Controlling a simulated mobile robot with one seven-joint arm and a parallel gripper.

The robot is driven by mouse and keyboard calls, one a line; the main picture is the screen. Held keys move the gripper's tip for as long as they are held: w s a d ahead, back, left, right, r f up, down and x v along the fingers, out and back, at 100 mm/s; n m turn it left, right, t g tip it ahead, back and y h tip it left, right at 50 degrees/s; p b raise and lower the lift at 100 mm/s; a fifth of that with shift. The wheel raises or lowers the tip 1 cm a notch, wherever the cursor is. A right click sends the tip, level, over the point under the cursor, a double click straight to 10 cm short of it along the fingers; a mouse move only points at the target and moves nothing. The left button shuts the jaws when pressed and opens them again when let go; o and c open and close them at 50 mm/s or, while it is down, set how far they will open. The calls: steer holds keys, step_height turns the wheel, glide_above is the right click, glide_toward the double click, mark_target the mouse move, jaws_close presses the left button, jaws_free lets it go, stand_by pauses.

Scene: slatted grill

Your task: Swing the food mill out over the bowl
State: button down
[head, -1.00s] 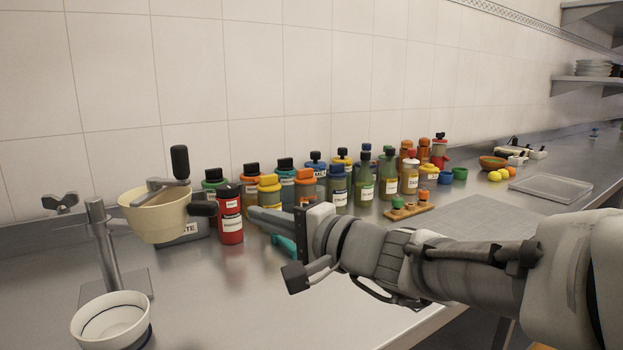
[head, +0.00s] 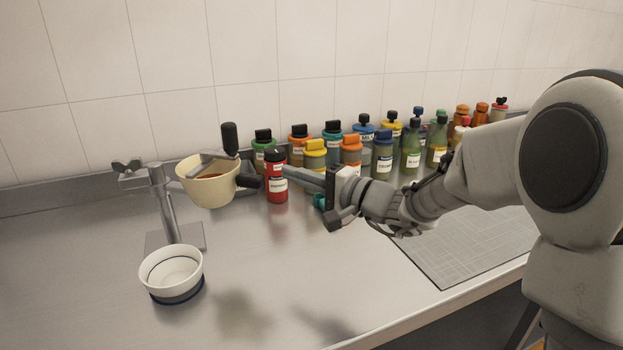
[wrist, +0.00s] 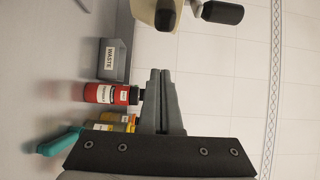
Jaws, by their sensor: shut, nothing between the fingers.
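The food mill (head: 207,192) is a cream pot with reddish contents, an upright black crank knob (head: 229,139) and a black side handle (head: 249,182). It hangs to the right of the metal stand post (head: 167,205). The white bowl (head: 172,274) with a dark base sits on the counter in front of the post, not under the mill. My gripper (head: 290,171) is shut and empty, pointing left at the red bottle and side handle, apart from the handle.
A red bottle (head: 277,188) stands close by my fingertips. Behind it are several more sauce bottles along the wall. The front counter right of the bowl is clear.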

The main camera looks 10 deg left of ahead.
steer(key=s+a, duration=0.1)
steer(key=a, duration=0.1)
steer(key=s+a, duration=0.1)
steer(key=a, duration=0.1)
steer(key=shift+s, duration=0.15)
steer(key=shift+s+d+b, duration=0.1)
steer(key=shift+s+b, duration=0.05)
steer(key=shift+b, duration=0.15)
stand_by(0.3)
